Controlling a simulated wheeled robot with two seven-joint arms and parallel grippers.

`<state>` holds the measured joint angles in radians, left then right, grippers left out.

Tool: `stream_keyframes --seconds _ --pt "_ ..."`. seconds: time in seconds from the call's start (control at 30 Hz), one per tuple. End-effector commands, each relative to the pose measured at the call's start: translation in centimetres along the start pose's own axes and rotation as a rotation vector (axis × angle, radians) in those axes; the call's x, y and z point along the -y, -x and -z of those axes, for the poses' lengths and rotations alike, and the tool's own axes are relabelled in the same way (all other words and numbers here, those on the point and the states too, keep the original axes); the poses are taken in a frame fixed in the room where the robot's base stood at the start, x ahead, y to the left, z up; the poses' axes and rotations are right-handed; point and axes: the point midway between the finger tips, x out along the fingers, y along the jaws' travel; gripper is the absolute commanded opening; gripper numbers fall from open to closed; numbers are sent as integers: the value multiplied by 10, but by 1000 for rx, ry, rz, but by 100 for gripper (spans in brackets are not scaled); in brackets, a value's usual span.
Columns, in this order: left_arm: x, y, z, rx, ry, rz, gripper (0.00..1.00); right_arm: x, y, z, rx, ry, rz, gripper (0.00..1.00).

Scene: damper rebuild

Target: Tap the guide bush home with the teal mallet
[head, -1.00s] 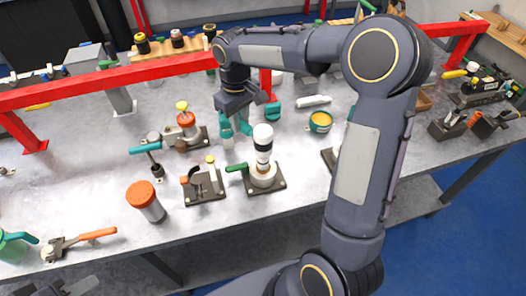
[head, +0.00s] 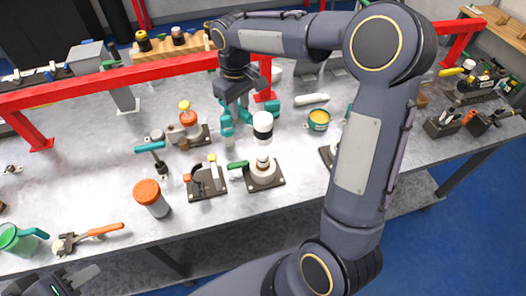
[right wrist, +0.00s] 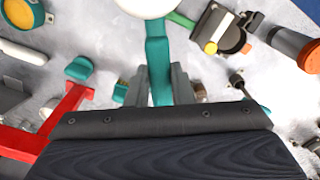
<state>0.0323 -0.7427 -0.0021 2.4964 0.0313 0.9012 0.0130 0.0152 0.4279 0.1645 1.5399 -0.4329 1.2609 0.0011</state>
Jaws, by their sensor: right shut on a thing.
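The teal mallet (head: 263,128) has a white-faced head with a black band. My right gripper (head: 233,120) is shut on its teal handle, which also shows in the right wrist view (right wrist: 159,70). The head is upright, over the grey housing (head: 263,176) on a dark base plate with a green lever. A pale top, seemingly the guide bush (head: 263,154), shows just below the head; a narrow gap seems to lie between them. How deep the bush sits is hidden. My left gripper (head: 72,282) is at the bottom left edge, partly cut off, with nothing visible in it.
A dark clamp fixture (head: 207,181) and an orange-capped cylinder (head: 151,198) stand left of the housing. A pump-like unit (head: 188,125) is behind them. A red rail (head: 110,79) crosses behind. A teal-and-yellow tin (head: 318,120) stands to the right.

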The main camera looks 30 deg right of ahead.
Motion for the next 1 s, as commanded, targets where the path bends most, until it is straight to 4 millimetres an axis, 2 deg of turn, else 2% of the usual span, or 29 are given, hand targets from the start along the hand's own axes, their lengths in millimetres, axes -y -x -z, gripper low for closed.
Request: stream_keyframes --seconds 0.07,0.17,0.33,0.4,0.67,1.0 --pt "1 -3 -2 0 0 0 36 0 -4 0 0 0 0 0" --pt "7 -15 -7 0 0 0 36 0 -23 0 1 1 0 0" --pt "21 -46 -23 0 0 0 36 0 -76 0 3 0 0 0" --pt "17 -37 -19 2 0 0 36 0 -64 0 -2 0 0 0" --pt "14 -31 -16 0 0 0 36 0 -56 0 -1 0 0 0" --pt "4 -8 -4 0 0 0 36 0 -22 0 -2 1 0 0"
